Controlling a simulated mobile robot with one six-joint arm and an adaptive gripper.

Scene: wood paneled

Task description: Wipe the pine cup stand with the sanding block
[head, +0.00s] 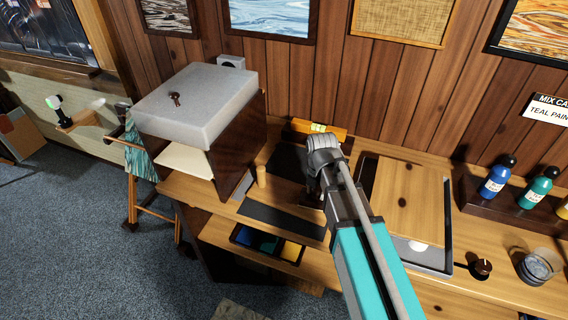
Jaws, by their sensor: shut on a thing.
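My gripper (316,190) reaches down over the middle of the wooden bench, seen from behind and above. It is shut on the sanding block, which the fingers and wrist almost wholly hide. A knotted pine top (405,205), which looks like the pine cup stand, lies just right of my gripper, in or over a dark-edged grey tray. My gripper is to its left, apart from its visible surface. Whether the block touches anything below is hidden.
A dark wooden box with a thick grey top (195,105) stands left. Dark mats (283,221) and a short wooden peg (262,177) are near it. An orange bar (300,126) lies behind my gripper. Paint bottles (494,178) and a glass (537,268) stand right.

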